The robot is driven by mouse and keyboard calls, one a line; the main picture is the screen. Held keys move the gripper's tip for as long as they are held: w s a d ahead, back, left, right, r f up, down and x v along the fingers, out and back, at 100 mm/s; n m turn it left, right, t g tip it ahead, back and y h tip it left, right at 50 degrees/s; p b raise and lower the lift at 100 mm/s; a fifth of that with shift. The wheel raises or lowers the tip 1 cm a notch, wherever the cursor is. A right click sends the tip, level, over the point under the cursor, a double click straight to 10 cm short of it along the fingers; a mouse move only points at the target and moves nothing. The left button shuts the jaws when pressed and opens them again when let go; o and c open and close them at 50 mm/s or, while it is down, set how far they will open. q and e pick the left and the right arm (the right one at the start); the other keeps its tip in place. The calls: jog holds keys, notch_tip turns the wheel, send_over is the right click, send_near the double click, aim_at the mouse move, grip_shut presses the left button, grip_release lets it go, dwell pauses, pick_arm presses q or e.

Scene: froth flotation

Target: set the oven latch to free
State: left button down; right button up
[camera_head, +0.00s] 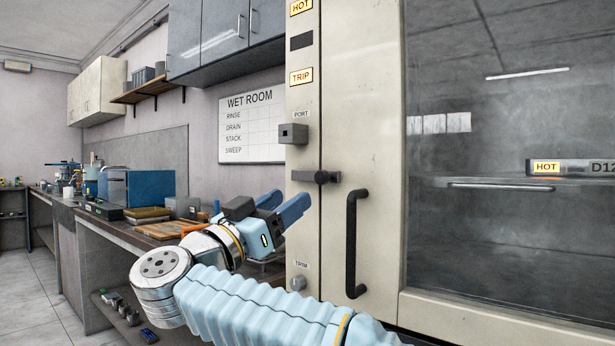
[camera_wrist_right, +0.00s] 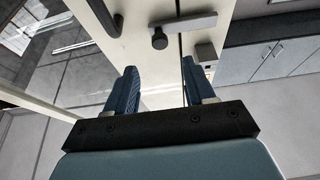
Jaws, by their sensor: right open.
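The oven latch (camera_head: 303,176) is a short grey bar with a dark knob on it, lying level across the seam between the control column and the oven door (camera_head: 376,60). In the right wrist view the latch (camera_wrist_right: 190,25) and its knob show just beyond my fingertips. My right gripper (camera_head: 289,204) is open and empty, just below and left of the latch, apart from it. In the right wrist view my right gripper (camera_wrist_right: 160,68) has its two blue fingers spread wide. My left gripper is not in view.
A black vertical door handle (camera_head: 351,245) stands below and right of the latch. A square grey PORT block (camera_head: 293,134) juts out above it, and a TRIM knob (camera_head: 298,283) is below. A cluttered bench (camera_head: 125,235) runs along the left wall.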

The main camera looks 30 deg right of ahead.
aim_at(319, 178)
jog(key=p+x, duration=0.1)
jog(key=x, duration=0.8)
jog(key=shift+w+d, duration=0.1)
jog(key=shift+d, duration=0.15)
grip_shut()
